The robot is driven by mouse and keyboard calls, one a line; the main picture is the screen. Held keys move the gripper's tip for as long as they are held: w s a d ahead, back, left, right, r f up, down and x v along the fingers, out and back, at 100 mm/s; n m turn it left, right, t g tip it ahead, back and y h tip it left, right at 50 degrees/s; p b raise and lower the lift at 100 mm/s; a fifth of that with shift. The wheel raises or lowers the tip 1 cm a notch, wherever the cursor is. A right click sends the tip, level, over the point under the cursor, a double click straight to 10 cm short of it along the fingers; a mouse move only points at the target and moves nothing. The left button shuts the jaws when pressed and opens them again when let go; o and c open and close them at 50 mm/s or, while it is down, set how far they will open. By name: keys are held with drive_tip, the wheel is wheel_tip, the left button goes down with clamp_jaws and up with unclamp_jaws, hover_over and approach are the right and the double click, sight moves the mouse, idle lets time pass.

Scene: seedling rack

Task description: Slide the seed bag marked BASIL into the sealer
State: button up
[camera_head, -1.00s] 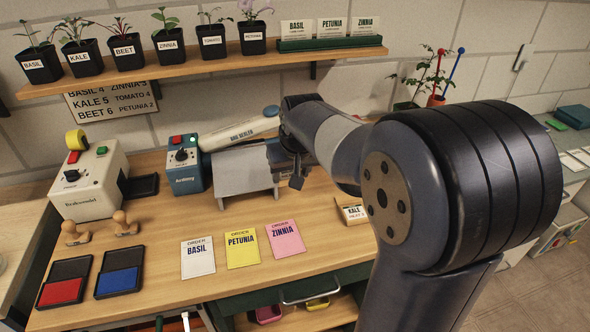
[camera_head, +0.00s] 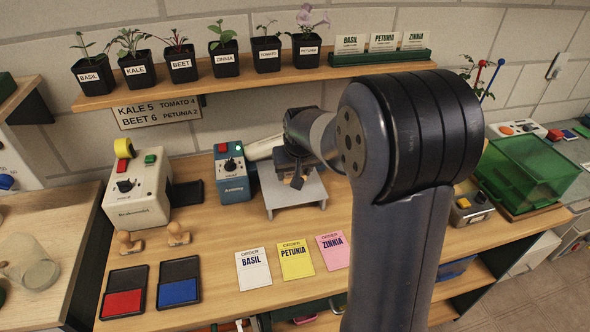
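The sealer is a blue box (camera_head: 233,178) with a dial, a red light and a green light. Its pale arm (camera_head: 263,147) reaches right over a grey platform (camera_head: 284,203). My gripper (camera_head: 297,180) is dark and hangs over this platform, by the end of the pale arm. Its fingertips are small and partly hidden, so I cannot tell whether it is open or shut, or whether it holds anything. A white packet marked BASIL (camera_head: 349,45) stands in a green holder on the shelf. A white order card marked BASIL (camera_head: 253,269) lies on the table.
Order cards PETUNIA (camera_head: 296,259) and ZINNIA (camera_head: 333,250) lie in front of the platform. A cream machine (camera_head: 137,197), stamps (camera_head: 179,234) and ink pads (camera_head: 179,284) are at left. Potted seedlings line the shelf (camera_head: 160,88). A green clear box (camera_head: 527,171) is at right.

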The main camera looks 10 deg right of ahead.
drive_tip(key=shift+s+b+x, duration=0.15)
drive_tip(key=shift+b+x, duration=0.35)
drive_tip(key=shift+x, duration=0.4)
drive_tip(key=shift+s+b+x, duration=0.1)
drive_tip(key=shift+b+x, duration=0.35)
drive_tip(key=shift+x, duration=0.5)
drive_tip(key=shift+w+f, duration=0.4)
drive_tip(key=shift+w, duration=0.15)
drive_tip(key=shift+w+r, duration=0.1)
drive_tip(key=shift+w, duration=0.25)
drive_tip(key=shift+w+p, duration=0.7)
drive_tip(key=shift+w, duration=1.5)
drive_tip(key=o, duration=1.1)
drive_tip(key=shift+c, duration=0.2)
